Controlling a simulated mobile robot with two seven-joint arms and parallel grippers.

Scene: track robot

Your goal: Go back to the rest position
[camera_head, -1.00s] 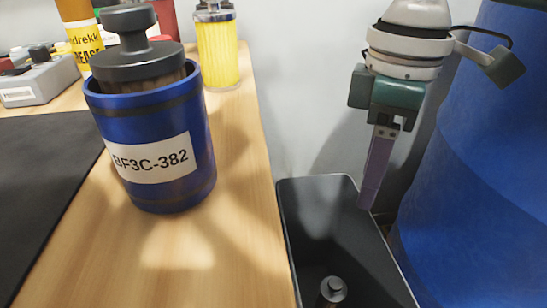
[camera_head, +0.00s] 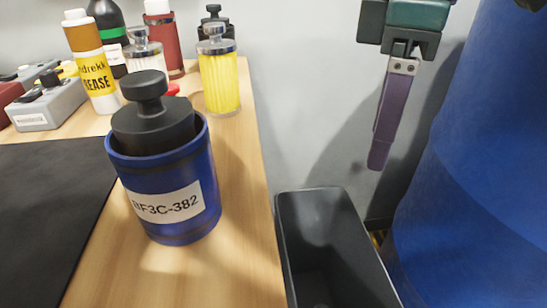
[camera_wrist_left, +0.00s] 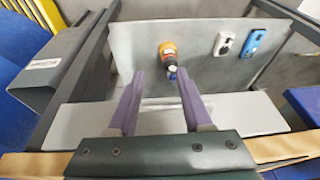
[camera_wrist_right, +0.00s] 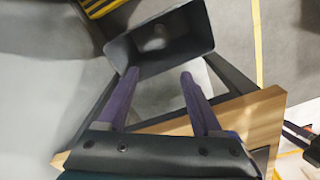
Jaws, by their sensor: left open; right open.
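My right gripper (camera_head: 378,163) hangs at the upper right of the head view, pointing down, above and behind the black bin (camera_head: 313,215). Its purple fingers overlap in that view. In the right wrist view the right gripper (camera_wrist_right: 160,74) has its fingers wide apart with nothing between them, and the bin (camera_wrist_right: 190,30) lies beyond the fingertips. My left gripper (camera_wrist_left: 160,73) is outside the head view. In the left wrist view it is open and empty, pointing toward a grey panel (camera_wrist_left: 208,70) with an orange-and-dark item (camera_wrist_left: 168,52).
A blue pot (camera_head: 165,185) labelled BF3C-382 with a black plug stands on the wooden bench (camera_head: 245,235). Behind it are a yellow jar (camera_head: 220,80) and a grease bottle (camera_head: 90,65). A big blue drum (camera_head: 480,190) stands right of the bin. Bare wall lies behind the gripper.

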